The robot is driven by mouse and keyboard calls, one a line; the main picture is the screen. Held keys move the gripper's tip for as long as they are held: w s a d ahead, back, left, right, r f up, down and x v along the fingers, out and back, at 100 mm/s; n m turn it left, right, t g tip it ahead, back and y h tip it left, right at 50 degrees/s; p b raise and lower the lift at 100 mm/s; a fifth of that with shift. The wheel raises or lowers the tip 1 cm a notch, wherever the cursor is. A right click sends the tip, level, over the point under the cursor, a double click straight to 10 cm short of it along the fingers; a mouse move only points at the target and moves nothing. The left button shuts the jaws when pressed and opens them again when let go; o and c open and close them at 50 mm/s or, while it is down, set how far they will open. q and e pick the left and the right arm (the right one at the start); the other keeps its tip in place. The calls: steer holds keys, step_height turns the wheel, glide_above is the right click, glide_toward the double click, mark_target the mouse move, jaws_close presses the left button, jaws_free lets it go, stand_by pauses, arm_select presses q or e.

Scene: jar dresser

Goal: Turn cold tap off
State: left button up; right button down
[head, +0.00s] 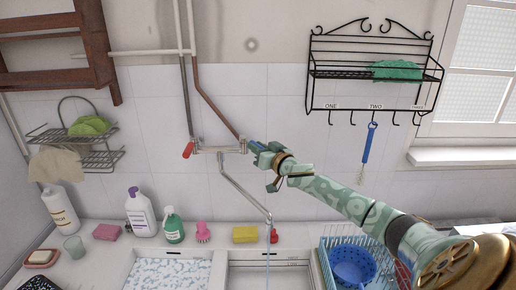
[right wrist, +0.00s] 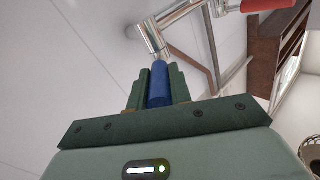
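The cold tap's blue handle (right wrist: 159,88) sits between the two green fingers of my right gripper (right wrist: 158,78) in the right wrist view, with no clear gap on either side. In the head view my right gripper (head: 262,150) is at the right end of the wall-mounted tap (head: 220,150) and mostly hides the blue handle. The red handle (head: 188,150) is at the tap's left end. The spout (head: 240,190) reaches down over the right-hand basin, and a thin stream of water (head: 268,245) runs from it. My left gripper is not in view.
Pipes (head: 208,95) run up the wall above the tap. A black wire rack (head: 375,75) with a blue brush (head: 369,145) hangs at right. A soap bottle (head: 140,212), a green bottle (head: 174,227) and a yellow sponge (head: 245,234) stand behind the sink. A blue colander (head: 352,266) is at lower right.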

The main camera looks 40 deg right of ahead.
steer(key=shift+a, duration=0.1)
steer(key=shift+a+m+h+p, duration=0.35)
steer(key=shift+m+h, duration=0.15)
steer(key=shift+h, duration=0.2)
steer(key=shift+w+a+m+g+h+b, duration=0.3)
steer(key=shift+a+m+g+h+b, duration=0.4)
steer(key=shift+m+h+b, duration=0.55)
steer(key=shift+w+a+m+g+h+b, duration=0.35)
steer(key=shift+a+m+g+h+b, duration=0.35)
steer(key=shift+h+b, duration=0.9)
steer(key=shift+w+a+m+g+h+b, duration=0.3)
steer(key=shift+a+m+g+h+b, duration=0.35)
steer(key=shift+m+h+b, duration=0.85)
steer(key=shift+d+n+h+p, duration=0.15)
steer(key=shift+n+h+p, duration=0.1)
steer(key=shift+p, duration=0.15)
steer(key=c, duration=1.3)
jaws_free()
steer(key=shift+w, duration=0.1)
